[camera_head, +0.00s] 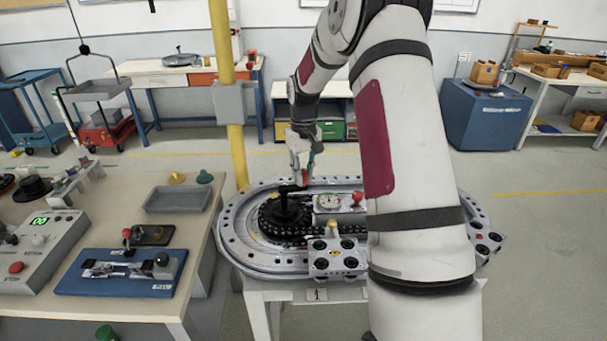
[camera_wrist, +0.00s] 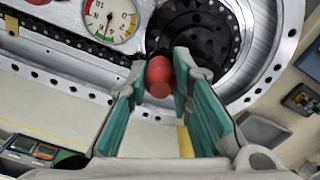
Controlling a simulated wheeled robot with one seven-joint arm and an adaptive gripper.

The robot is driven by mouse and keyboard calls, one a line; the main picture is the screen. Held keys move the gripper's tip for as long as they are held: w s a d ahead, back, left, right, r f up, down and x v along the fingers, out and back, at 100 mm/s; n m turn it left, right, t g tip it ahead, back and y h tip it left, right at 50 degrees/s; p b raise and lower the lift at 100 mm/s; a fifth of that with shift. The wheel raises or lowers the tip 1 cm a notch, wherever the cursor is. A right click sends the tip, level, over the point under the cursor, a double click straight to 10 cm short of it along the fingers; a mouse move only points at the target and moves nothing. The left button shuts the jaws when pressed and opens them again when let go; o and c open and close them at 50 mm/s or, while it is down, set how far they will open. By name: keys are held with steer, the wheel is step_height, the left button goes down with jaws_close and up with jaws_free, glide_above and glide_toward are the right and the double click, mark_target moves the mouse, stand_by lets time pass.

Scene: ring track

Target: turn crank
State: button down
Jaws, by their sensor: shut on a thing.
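The crank's black hub (camera_head: 285,212) stands on the left part of the oval ring track (camera_head: 238,240). In the wrist view, the dark round hub (camera_wrist: 205,35) lies just beyond my fingertips. The crank's red knob (camera_wrist: 160,78) sits between the two teal-padded fingers of my gripper (camera_wrist: 161,66). The fingers are closed around it near their tips. In the head view, my gripper (camera_head: 302,180) points down just above the hub's right side.
A dial gauge (camera_head: 328,201) and another red ball (camera_head: 357,197) are right of the hub. A block with black knobs (camera_head: 337,258) is at the track's front. A yellow post (camera_head: 232,100) rises behind left. A workbench (camera_head: 205,240) with a control box (camera_head: 38,250) stands left.

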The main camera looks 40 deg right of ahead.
steer(key=c, duration=1.4)
jaws_free()
step_height(320, 180, up, 12)
steer(key=shift+r, duration=0.1)
